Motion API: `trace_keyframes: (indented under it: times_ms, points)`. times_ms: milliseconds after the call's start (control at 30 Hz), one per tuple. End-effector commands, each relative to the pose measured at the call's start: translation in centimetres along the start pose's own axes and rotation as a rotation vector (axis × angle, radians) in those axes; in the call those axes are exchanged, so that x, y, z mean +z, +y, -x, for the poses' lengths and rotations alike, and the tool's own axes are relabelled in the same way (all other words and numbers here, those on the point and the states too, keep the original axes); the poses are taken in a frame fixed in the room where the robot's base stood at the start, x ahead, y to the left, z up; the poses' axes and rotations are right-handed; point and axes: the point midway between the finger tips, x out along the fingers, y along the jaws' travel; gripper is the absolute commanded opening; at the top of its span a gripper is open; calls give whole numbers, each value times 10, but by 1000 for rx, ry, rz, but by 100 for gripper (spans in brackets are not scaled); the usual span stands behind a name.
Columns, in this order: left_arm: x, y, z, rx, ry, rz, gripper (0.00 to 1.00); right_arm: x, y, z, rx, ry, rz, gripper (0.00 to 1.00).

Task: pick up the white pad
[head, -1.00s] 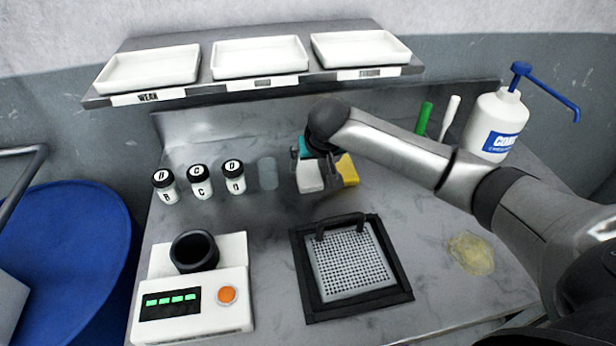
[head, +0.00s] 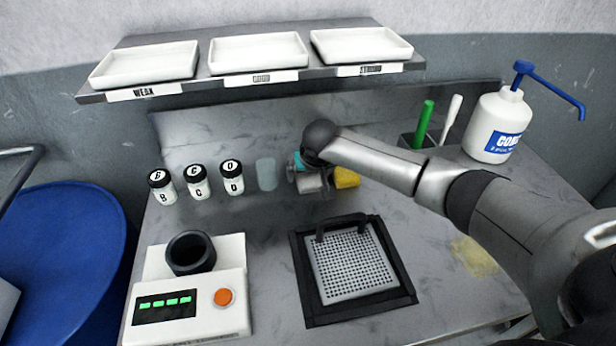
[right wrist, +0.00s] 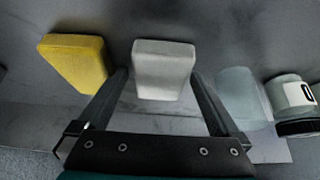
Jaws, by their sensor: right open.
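The white pad (head: 310,184) stands on the bench towards the back, just left of a yellow pad (head: 346,178). My right gripper (head: 312,178) is at the white pad and partly hides it in the head view. In the right wrist view the white pad (right wrist: 163,68) lies between the tips of the two open fingers (right wrist: 160,85), with a gap visible on the finger sides. The yellow pad (right wrist: 75,62) is just outside the left finger there. My left gripper is not in view.
A translucent cup (head: 266,174) and several black-capped jars (head: 197,182) stand left of the pads. A perforated plate in a black frame (head: 352,268) lies in front. A shelf with white trays (head: 258,54) overhangs the back. A pump bottle (head: 495,128) stands at right.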

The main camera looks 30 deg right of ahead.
Motion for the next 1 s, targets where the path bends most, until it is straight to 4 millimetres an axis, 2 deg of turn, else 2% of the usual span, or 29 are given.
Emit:
trace_keyframes:
  times_ms: [100,767,1000]
  points:
    - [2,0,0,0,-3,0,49,0,0,0,-1,0,0,100]
    - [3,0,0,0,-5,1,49,0,0,1,0,0,0,26]
    - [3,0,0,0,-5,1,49,0,0,1,0,0,0,24]
